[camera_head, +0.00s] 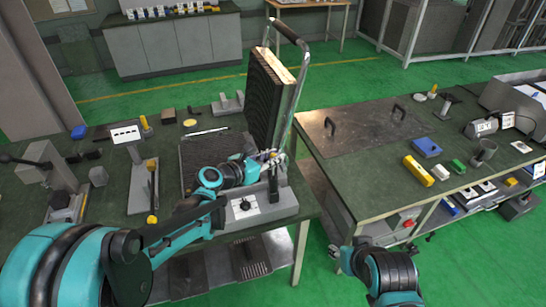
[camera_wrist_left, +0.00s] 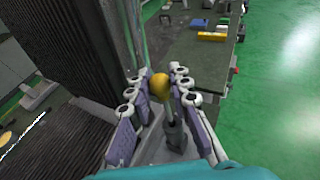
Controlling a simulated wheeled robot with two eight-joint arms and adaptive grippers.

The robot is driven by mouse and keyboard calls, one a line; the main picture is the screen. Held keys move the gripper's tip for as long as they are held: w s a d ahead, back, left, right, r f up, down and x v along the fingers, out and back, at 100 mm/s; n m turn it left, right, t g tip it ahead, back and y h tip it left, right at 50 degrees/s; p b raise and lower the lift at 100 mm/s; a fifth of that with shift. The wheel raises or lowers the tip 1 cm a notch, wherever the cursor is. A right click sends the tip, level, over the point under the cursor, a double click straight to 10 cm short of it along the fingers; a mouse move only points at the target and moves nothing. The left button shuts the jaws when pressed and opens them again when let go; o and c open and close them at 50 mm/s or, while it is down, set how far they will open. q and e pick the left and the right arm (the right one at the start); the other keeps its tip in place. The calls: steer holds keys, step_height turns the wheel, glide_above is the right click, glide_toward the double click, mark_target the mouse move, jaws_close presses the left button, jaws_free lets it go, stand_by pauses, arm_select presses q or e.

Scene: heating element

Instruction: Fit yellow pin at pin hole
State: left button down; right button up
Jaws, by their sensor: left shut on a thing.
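My left gripper (camera_head: 274,160) is over the grey block of the press-like fixture (camera_head: 285,200) at the right end of the left bench. In the left wrist view, my left gripper (camera_wrist_left: 160,88) is shut around the yellow pin (camera_wrist_left: 158,84), whose round yellow head shows between the fingers. A grey shaft and a grey fitting (camera_wrist_left: 176,135) lie below the head. I cannot tell whether the pin is seated in a hole; the hole itself is hidden. Part of my right arm shows at the lower right of the head view; its jaw state is unclear.
A tall black finned panel (camera_head: 264,100) stands close to my left gripper, beside a metal handle frame (camera_head: 298,95). A gap separates the left bench from the right bench (camera_head: 370,185), which holds a yellow block (camera_head: 418,171) and a blue block (camera_head: 426,147).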

mark_target(273, 175)
arm_select(q)
steer(key=shift+f+b, duration=1.35)
steer(key=shift+f, duration=0.25)
steer(key=shift+r, duration=0.15)
steer(key=shift+r+p, duration=1.05)
steer(key=shift+r, duration=0.15)
steer(key=shift+f+b, duration=1.15)
steer(key=shift+f, duration=0.1)
stand_by(0.6)
steer(key=c, duration=1.3)
jaws_free()
steer(key=v, duration=1.2)
